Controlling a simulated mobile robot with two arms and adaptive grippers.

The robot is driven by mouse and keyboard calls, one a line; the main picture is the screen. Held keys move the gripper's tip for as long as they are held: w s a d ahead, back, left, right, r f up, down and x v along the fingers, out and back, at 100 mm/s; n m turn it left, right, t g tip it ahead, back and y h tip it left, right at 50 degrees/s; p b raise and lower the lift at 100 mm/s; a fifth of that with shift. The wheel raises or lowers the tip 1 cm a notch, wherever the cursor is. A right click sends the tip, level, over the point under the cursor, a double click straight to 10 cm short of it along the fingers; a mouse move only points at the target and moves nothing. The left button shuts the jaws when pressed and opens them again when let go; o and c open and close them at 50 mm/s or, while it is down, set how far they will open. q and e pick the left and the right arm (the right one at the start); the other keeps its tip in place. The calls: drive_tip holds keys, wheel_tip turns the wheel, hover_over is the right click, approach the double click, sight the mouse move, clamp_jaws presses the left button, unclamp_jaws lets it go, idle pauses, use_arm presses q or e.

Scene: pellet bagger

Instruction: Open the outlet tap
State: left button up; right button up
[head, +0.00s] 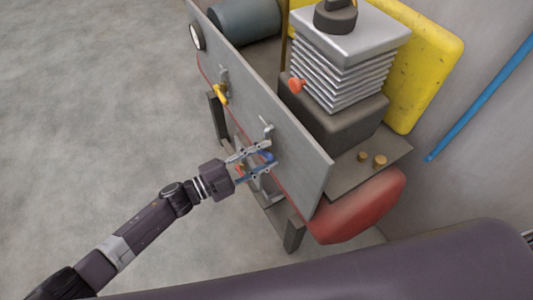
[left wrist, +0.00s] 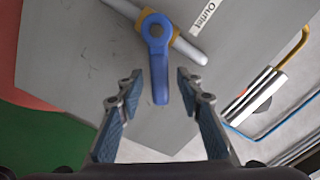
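The outlet tap has a blue lever handle (left wrist: 159,62) on a brass and grey pipe body (left wrist: 187,48), mounted on a grey panel (left wrist: 80,60). A label reading roughly "Outlet" (left wrist: 203,19) is beside it. My left gripper (left wrist: 157,82) is open, with one finger on each side of the blue lever and visible gaps to both. In the head view, my left gripper (head: 267,162) is at the lower part of the panel (head: 300,150), and the blue lever (head: 266,156) shows between its fingers. My right gripper is not in view.
The floor (head: 90,100) at left is clear.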

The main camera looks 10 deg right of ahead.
use_arm(q)
drive_tip(key=v, duration=1.1)
drive_tip(key=shift+a, duration=0.15)
